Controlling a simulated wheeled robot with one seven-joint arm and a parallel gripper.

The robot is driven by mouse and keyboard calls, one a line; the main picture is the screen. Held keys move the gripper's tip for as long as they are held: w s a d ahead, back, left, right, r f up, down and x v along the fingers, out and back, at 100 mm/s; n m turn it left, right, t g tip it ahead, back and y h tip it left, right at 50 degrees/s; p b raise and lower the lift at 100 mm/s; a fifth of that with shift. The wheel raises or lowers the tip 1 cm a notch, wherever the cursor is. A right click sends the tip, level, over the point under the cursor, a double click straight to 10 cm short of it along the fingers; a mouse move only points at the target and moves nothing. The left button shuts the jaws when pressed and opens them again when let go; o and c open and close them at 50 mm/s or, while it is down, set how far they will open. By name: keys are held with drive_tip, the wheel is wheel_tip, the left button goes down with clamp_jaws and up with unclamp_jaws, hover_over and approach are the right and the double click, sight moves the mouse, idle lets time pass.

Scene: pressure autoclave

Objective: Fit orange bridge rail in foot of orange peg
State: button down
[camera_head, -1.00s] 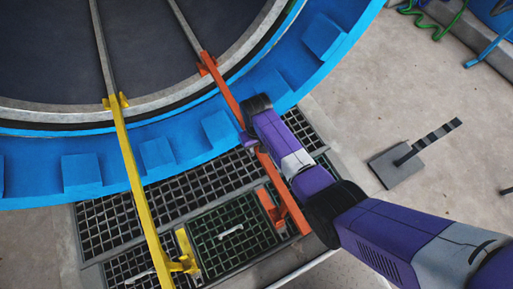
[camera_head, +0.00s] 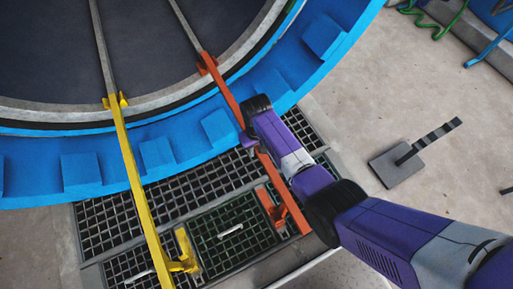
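The orange bridge rail (camera_head: 223,84) is a long thin bar. It runs from the grey rail inside the round vessel, across the blue rim, down over the floor grating. An orange peg (camera_head: 269,205) with a bracket stands on the grating beside the rail's near end (camera_head: 295,217). I cannot tell whether the rail touches the peg's foot. My arm reaches in from the lower right, and my gripper (camera_head: 246,139) is at the middle of the orange rail. Its fingers are mostly hidden by my wrist, so their opening cannot be made out.
A yellow rail (camera_head: 134,177) runs parallel at the left, beside a yellow peg (camera_head: 184,248) on the grating (camera_head: 105,222). The blue rim (camera_head: 80,170) has raised blocks. A grey plate with a striped post (camera_head: 398,168) stands on open floor at right. Green and blue hoses lie upper right.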

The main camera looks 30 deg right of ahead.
drive_tip(key=shift+w+f+b, duration=0.1)
drive_tip(key=shift+f+b, duration=1.35)
drive_tip(key=shift+f, duration=0.4)
idle(0.5)
idle(0.3)
drive_tip(key=c, duration=1.2)
unclamp_jaws()
drive_tip(key=shift+o, duration=0.8)
drive_tip(key=shift+f, duration=0.1)
drive_tip(key=shift+r+p, duration=1.5)
drive_tip(key=shift+r, duration=2.5)
